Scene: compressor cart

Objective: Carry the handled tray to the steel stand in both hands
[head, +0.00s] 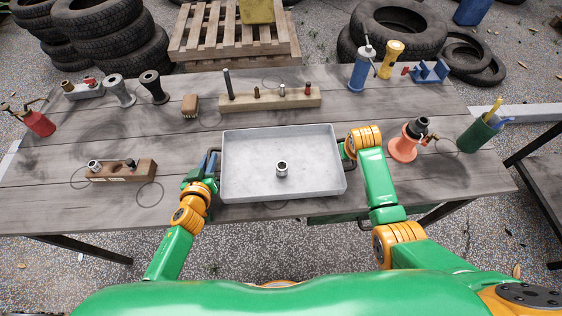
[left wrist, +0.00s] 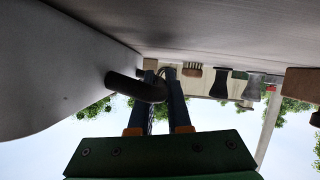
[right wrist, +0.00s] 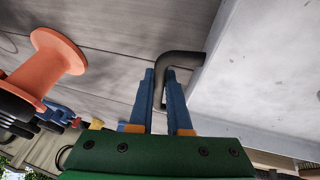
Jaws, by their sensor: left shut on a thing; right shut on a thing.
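The handled tray (head: 250,180) is a shallow grey metal tray near the front middle of the wooden table, with a small metal socket (head: 282,168) standing in it. Its dark bar handles stick out at the left and right ends. My left gripper (head: 212,160) is shut on the left handle (left wrist: 135,87), seen between its blue fingers in the left wrist view. My right gripper (head: 346,150) is shut on the right handle (right wrist: 180,60); in the head view its fingers are largely hidden by its wrist. I cannot make out a steel stand for certain.
The wooden table (head: 200,215) also bears a rack block (head: 270,99) behind the tray, a holder block (head: 122,170) at left, an orange spool (head: 403,148) and a green cup (head: 478,134) at right. A dark-framed surface (head: 545,170) stands at the far right, beyond a gap.

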